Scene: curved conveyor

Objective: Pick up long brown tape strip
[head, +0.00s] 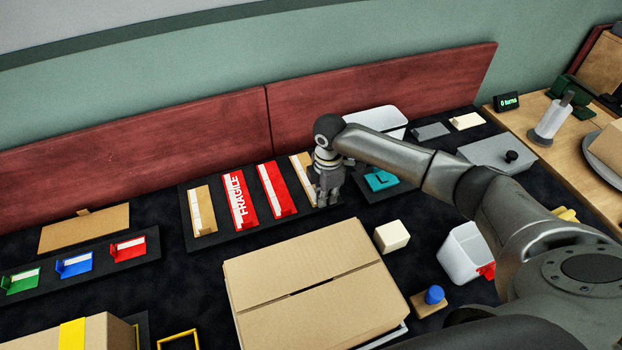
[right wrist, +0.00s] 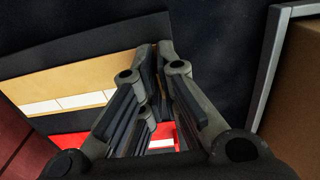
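Two long tan-brown strips with white labels lie on a dark tray (head: 222,241) in the head view. One strip (head: 201,209) is at the tray's left end; the other (head: 300,170) is at its right end. My right gripper (head: 329,200) points down at the right strip's near end and hides part of it. In the right wrist view, a tan strip (right wrist: 100,74) runs from the left toward the fingertips (right wrist: 168,58). The fingers are close together there; whether they grip the strip's end is unclear. My left gripper is out of view.
Red strips, one reading FRAGILE (head: 238,198), lie between the tan strips. A large cardboard box (head: 310,280) stands in front. A teal item (head: 381,180) and white bin (head: 378,117) are close right. A red-brown panel (head: 380,90) rises behind.

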